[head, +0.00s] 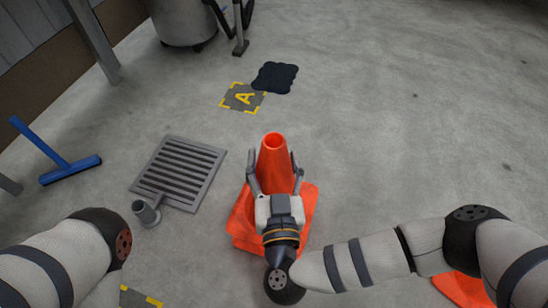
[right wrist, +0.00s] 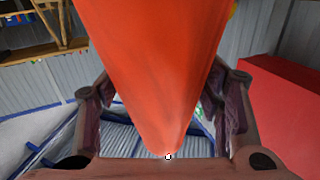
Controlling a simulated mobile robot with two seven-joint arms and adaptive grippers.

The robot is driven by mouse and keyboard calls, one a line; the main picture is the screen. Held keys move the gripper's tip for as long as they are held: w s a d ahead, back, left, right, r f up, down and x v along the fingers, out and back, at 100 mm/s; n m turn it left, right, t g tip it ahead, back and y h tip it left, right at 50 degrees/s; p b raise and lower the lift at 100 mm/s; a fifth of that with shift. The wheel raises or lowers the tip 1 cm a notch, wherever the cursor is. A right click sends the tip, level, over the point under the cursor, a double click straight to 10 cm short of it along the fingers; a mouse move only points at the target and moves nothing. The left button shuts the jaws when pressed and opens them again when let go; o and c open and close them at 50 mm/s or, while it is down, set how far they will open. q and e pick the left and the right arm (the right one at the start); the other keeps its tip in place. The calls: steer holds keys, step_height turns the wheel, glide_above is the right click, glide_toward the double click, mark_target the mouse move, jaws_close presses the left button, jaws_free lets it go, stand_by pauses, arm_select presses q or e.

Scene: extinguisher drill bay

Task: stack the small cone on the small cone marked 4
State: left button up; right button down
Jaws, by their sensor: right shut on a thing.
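An orange cone (head: 273,155) stands in the middle of the head view, its tip pointing away from me. My right gripper (head: 274,168) reaches over it from the near side, with one finger on each flank, shut on it. In the right wrist view the orange cone (right wrist: 155,60) fills the middle between the fingers, its narrow end low in the picture. An orange square base (head: 243,222) shows below and around the gripper. I cannot tell whether it belongs to one cone or two stacked. No number 4 is visible. My left gripper is out of view.
A floor grate (head: 180,172) with a short grey post (head: 146,213) lies to the left, and a blue squeegee (head: 70,170) beyond it. A yellow-cornered mark A (head: 242,97) and a dark mat (head: 275,77) lie ahead. Another orange piece (head: 462,289) is under my right arm. The right floor is clear.

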steer(key=shift+f+b, duration=2.7)
steer(key=shift+f, duration=1.4)
steer(key=shift+c, duration=1.9)
jaws_free()
steer(key=shift+f, duration=0.1)
